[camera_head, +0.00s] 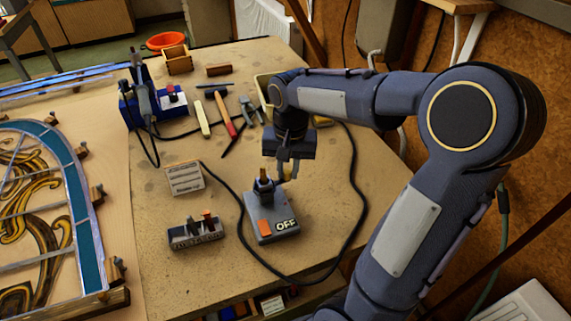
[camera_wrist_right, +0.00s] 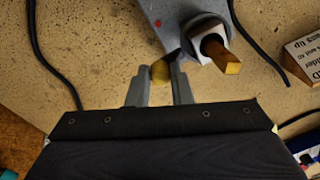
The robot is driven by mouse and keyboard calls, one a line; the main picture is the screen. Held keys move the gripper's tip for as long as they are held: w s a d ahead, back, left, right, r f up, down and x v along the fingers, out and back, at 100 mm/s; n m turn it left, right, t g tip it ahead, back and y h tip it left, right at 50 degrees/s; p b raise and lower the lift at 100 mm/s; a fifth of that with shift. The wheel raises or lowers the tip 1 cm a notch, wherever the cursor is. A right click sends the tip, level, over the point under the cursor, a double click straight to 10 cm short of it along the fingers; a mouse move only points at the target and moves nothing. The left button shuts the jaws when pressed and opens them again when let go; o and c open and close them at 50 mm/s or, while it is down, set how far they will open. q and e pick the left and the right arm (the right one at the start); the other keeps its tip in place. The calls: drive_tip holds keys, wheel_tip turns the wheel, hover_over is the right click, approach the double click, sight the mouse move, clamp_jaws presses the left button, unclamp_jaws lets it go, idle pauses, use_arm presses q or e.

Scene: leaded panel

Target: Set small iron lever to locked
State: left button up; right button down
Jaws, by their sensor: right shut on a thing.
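A grey control box (camera_head: 284,228) stands on the bench in the head view, with an orange block and a plate reading OFF. A dark collar with an upright brass-coloured piece (camera_head: 263,175) is at its far end, and this piece also shows in the wrist view (camera_wrist_right: 222,57). My right gripper (camera_head: 287,172) is beside that piece, at the box's far end. The lever's shaft is mostly hidden. My left gripper is not in view.
A labelled grey block (camera_head: 196,234) and a white printed box (camera_head: 184,179) are left of the control box. A black cable (camera_head: 357,200) loops around its right. Tools, including a red-handled hammer (camera_head: 226,115), lie behind. The leaded panel (camera_head: 75,190) is at left.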

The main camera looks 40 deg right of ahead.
sight(290, 173)
drive_tip(key=shift+s+m, duration=0.2)
drive_tip(key=shift+m, duration=0.2)
drive_tip(key=c, duration=1.3)
unclamp_jaws()
drive_tip(key=shift+r, duration=0.1)
wheel_tip(290, 173, up, 8)
drive_tip(key=shift+s+d+f, duration=0.1)
drive_tip(key=shift+f, duration=0.05)
drive_tip(key=shift+s, duration=0.1)
drive_tip(key=s+a+f+n+t+y, duration=0.1)
drive_tip(key=s+a+f+n+t, duration=0.1)
drive_tip(key=s+a, duration=0.3)
drive_tip(key=s+a+f+n+t+y, duration=0.2)
drive_tip(key=s+a+f+n+t, duration=0.1)
drive_tip(key=s, duration=0.7)
drive_tip(key=shift+a+f+n, duration=0.55)
drive_tip(key=shift+a+n, duration=0.45)
drive_tip(key=shift+a, duration=0.15)
